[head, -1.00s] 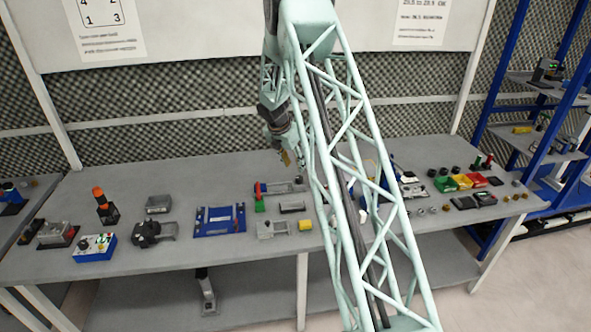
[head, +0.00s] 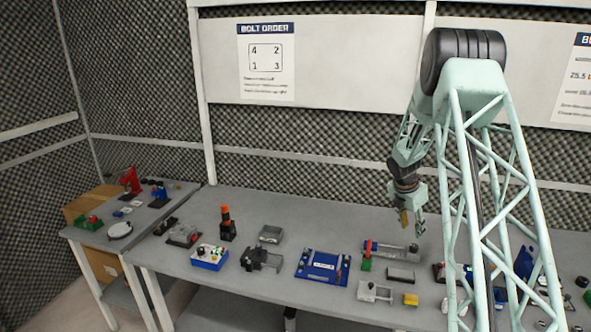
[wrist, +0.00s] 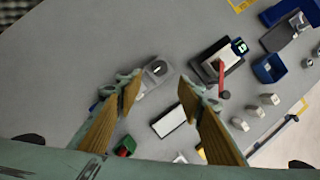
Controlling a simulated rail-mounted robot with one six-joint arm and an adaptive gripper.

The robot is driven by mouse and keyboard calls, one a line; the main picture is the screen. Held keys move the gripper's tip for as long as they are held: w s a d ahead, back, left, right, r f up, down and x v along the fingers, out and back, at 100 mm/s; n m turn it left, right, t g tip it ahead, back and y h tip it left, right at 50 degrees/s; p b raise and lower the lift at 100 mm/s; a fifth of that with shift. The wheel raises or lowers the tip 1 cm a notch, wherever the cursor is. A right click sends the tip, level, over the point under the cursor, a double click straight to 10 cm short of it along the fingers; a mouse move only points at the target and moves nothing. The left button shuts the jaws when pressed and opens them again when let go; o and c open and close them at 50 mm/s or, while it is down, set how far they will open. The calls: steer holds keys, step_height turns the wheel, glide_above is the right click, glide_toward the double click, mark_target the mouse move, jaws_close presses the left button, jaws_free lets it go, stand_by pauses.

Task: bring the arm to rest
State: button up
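My gripper (head: 408,222) hangs from the end of my pale green arm, above the back right part of the grey workbench (head: 215,210) in the head view. In the wrist view its two tan-padded fingers (wrist: 160,92) stand well apart, with nothing held between them. The bench top shows below and between the fingers, with a grey fixture (wrist: 156,73) and a flat white-topped block (wrist: 168,120) on it. The fingertips look clear of these things.
A blue plate fixture (head: 322,267), a blue-white button box (head: 209,257), an orange-topped post (head: 227,222) and a yellow block (head: 410,299) stand on the bench. A side table (head: 100,240) is at far left. My arm hides part of the bench's right side.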

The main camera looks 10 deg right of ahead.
steer(key=s+a+r+m+b, duration=0.1)
steer(key=s+a+r+m, duration=0.2)
steer(key=a+r, duration=0.4)
steer(key=s+a+r+m+b, duration=0.1)
steer(key=s+a+r+m, duration=0.15)
steer(key=a+r, duration=0.55)
steer(key=s+a+r+m+t+y+b, duration=0.15)
steer(key=s+a+r+m, duration=0.35)
steer(key=s+a+r, duration=0.75)
steer(key=s+a+r+m+y+b, duration=0.1)
steer(key=s+a+r+m+b, duration=0.3)
steer(key=s, duration=0.6)
steer(key=s+a+r+m+p, duration=0.1)
steer(key=s+a+m, duration=0.1)
steer(key=s+a, duration=0.6)
steer(key=s+a+f+m, duration=0.1)
steer(key=s+a, duration=0.1)
steer(key=s, duration=0.4)
steer(key=s+a+f+m+y+b, duration=0.1)
steer(key=s+a+m, duration=0.1)
steer(key=s, duration=0.5)
steer(key=s+a+f+m+t+y+b, duration=0.1)
steer(key=s+a+m, duration=0.1)
steer(key=s, duration=0.5)
steer(key=shift+s+a+f, duration=0.15)
steer(key=shift+a+f, duration=0.15)
steer(key=shift+a, duration=0.45)
